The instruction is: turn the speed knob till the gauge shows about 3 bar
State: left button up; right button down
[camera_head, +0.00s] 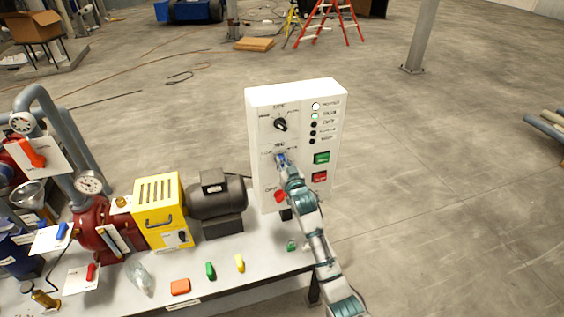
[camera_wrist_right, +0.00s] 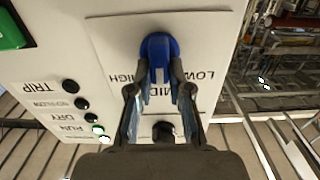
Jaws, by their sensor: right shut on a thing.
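My right gripper (camera_wrist_right: 160,75) is shut on the knob, one finger on each side. My left gripper is not in view.
The panel also has a black selector knob (camera_head: 280,125), a green button (camera_head: 321,158), a red button (camera_head: 319,177), a red switch (camera_head: 280,196) and indicator lamps. A grey motor (camera_head: 217,195) and a yellow box (camera_head: 160,222) stand left of it. Small coloured pieces lie on the table (camera_head: 222,297).

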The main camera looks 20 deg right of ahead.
jog(key=shift+r, duration=0.1)
jog(key=shift+m+p, duration=0.4)
jog(key=shift+m, duration=0.1)
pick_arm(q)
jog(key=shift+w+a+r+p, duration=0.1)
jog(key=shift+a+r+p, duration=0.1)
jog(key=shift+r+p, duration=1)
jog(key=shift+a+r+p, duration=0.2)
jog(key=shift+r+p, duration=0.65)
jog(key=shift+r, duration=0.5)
pick_arm(e)
jog(key=shift+d+m, duration=0.15)
jog(key=shift+m, duration=1.1)
jog(key=shift+d+m, duration=0.2)
jog(key=shift+m, duration=1.1)
jog(key=shift+d+m, duration=0.15)
jog(key=shift+m, duration=1.1)
jog(key=c, duration=1.1)
grip_release()
jog(key=shift+f, duration=0.2)
jog(key=shift+w+f, duration=0.1)
jog(key=shift+w, duration=0.05)
